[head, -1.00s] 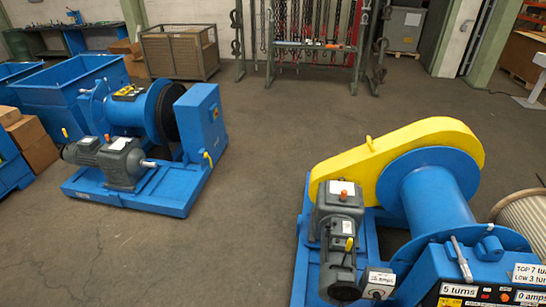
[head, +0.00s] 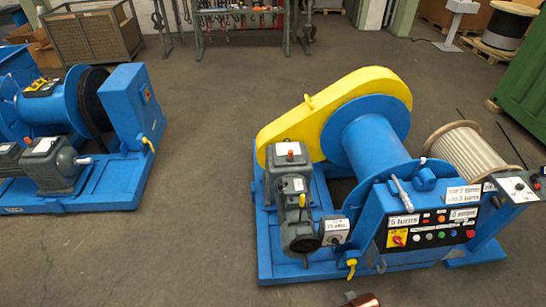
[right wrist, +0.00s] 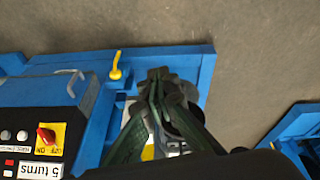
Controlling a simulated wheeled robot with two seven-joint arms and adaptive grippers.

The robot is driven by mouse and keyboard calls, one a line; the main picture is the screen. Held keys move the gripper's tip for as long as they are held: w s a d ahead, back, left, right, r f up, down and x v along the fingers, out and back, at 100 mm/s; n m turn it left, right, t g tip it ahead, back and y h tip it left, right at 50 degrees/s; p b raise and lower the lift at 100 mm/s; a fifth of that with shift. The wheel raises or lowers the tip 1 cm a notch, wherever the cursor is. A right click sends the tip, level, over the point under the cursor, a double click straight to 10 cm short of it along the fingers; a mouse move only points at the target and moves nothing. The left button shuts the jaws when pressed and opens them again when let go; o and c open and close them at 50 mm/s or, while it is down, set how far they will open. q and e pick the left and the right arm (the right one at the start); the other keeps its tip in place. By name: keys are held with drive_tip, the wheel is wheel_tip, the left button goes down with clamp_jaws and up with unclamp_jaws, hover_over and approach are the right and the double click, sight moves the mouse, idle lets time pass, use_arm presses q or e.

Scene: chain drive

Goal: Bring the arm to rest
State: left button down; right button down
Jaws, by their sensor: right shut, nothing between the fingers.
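My right gripper (right wrist: 158,76) shows in the right wrist view, its fingers shut together with nothing between them. It is over the blue base frame (right wrist: 200,60) of a winch, right of a yellow-handled lever (right wrist: 116,66). Whether it touches anything is unclear. In the head view the near winch has a yellow chain guard (head: 290,128), a blue drum (head: 372,142), a grey motor and gearbox (head: 290,178) and a control panel (head: 432,232) labelled "5 turns". A small copper and dark part shows at the bottom edge; I cannot tell what it is. My left gripper is out of view.
A second blue winch (head: 125,110) stands at the left. A wire crate (head: 95,35) and a tool rack (head: 245,25) stand at the back. Floor between the winches is clear.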

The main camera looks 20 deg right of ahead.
drive_tip(key=s+a+f+g+b, duration=0.1)
drive_tip(key=s+f, duration=0.2)
drive_tip(key=f, duration=1)
drive_tip(key=s+f+b, duration=0.2)
drive_tip(key=f, duration=1.2)
drive_tip(key=s+f+n+g+b, duration=0.1)
drive_tip(key=s+f+b, duration=0.1)
drive_tip(key=s+f, duration=1.4)
drive_tip(key=shift+s+f+y, duration=0.3)
drive_tip(key=shift+s+f, duration=0.05)
drive_tip(key=shift+s, duration=0.65)
drive_tip(key=shift+s, duration=0.1)
